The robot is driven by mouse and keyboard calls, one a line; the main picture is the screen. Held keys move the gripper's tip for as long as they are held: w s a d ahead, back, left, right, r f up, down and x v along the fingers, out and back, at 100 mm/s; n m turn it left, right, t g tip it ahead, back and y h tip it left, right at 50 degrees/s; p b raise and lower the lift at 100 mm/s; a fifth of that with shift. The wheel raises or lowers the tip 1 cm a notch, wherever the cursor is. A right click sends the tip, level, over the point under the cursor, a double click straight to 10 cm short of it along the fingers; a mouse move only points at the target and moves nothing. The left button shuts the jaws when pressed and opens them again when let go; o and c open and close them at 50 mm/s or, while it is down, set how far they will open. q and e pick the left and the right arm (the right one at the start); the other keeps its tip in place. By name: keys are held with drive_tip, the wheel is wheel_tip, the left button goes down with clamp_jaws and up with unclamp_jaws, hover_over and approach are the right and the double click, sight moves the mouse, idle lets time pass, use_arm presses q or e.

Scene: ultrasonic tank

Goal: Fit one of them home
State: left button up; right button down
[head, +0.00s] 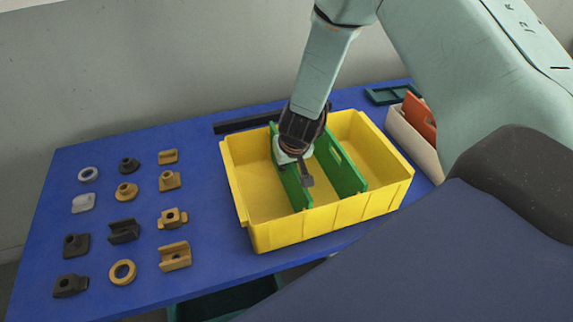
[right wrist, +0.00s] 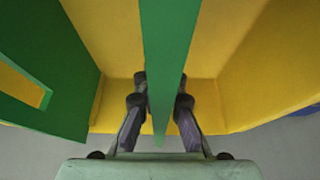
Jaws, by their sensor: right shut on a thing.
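A yellow bin (head: 325,222) stands on the blue table with two upright green dividers in it. My right gripper (head: 301,172) is over the bin, shut on the left divider (head: 295,190). In the right wrist view the fingers (right wrist: 160,90) clamp this held divider (right wrist: 168,40) from both sides. The other divider (head: 343,168) stands to its right, roughly parallel and apart; its slot shows in the right wrist view (right wrist: 70,90). The held divider's lower edge is hidden by the bin wall, so I cannot tell whether it is seated. My left gripper is not in view.
Several small grey, black and tan parts, including a tan ring (head: 122,281), lie in rows on the table's left. A black bar (head: 240,124) lies behind the bin. A green tray (head: 378,97) and a white bin (head: 410,140) with orange pieces (head: 421,117) are at the right.

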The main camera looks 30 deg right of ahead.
drive_tip(key=c, duration=1.4)
unclamp_jaws()
drive_tip(key=v, duration=1.2)
drive_tip(key=shift+s, duration=0.1)
